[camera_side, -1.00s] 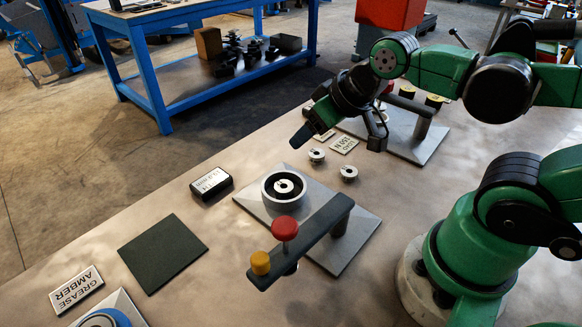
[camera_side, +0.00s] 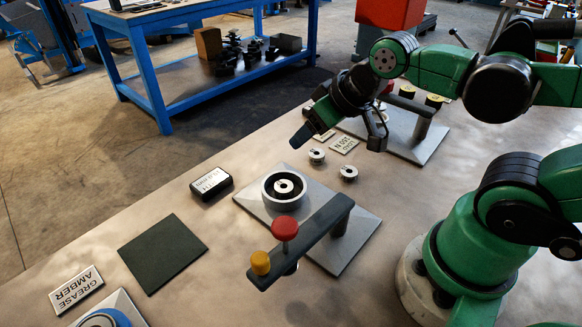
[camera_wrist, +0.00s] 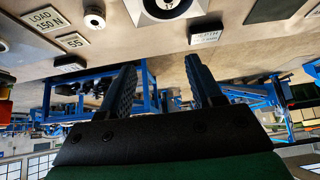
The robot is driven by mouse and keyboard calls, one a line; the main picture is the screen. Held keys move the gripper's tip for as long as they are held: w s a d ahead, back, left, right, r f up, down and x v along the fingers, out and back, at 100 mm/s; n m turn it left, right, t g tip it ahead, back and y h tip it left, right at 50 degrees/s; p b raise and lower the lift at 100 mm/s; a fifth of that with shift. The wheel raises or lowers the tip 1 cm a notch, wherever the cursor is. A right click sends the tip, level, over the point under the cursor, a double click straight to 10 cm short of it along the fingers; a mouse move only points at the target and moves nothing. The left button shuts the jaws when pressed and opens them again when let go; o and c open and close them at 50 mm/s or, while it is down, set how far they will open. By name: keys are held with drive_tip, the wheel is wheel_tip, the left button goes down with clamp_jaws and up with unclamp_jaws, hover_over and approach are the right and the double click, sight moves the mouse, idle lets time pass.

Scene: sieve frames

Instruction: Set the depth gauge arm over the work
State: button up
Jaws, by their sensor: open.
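The depth gauge arm is a dark bar (camera_side: 312,232) on a post at the right of a grey metal plate (camera_side: 352,250). It carries a red knob (camera_side: 285,228) and a yellow knob (camera_side: 260,263) at its outer end. The bar lies beside a round grey cup (camera_side: 270,199) holding a pale slotted disc (camera_side: 286,186), and is not over it. In the wrist view the cup (camera_wrist: 190,9) shows partly at the top edge. My gripper (camera_side: 340,138) is open and empty, above and behind the cup; its two fingers (camera_wrist: 160,70) stand apart in the wrist view.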

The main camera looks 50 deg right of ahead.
drive_tip(key=shift+o, duration=0.2)
drive_tip(key=r+n+g, duration=0.1)
drive_tip(key=n+g, duration=0.6)
drive_tip(key=n, duration=0.1)
hover_over(260, 258)
drive_tip(key=shift+w+d+r, duration=0.1)
drive_tip(key=shift+w, duration=0.05)
drive_tip(key=shift+f, duration=2.8)
clamp_jaws()
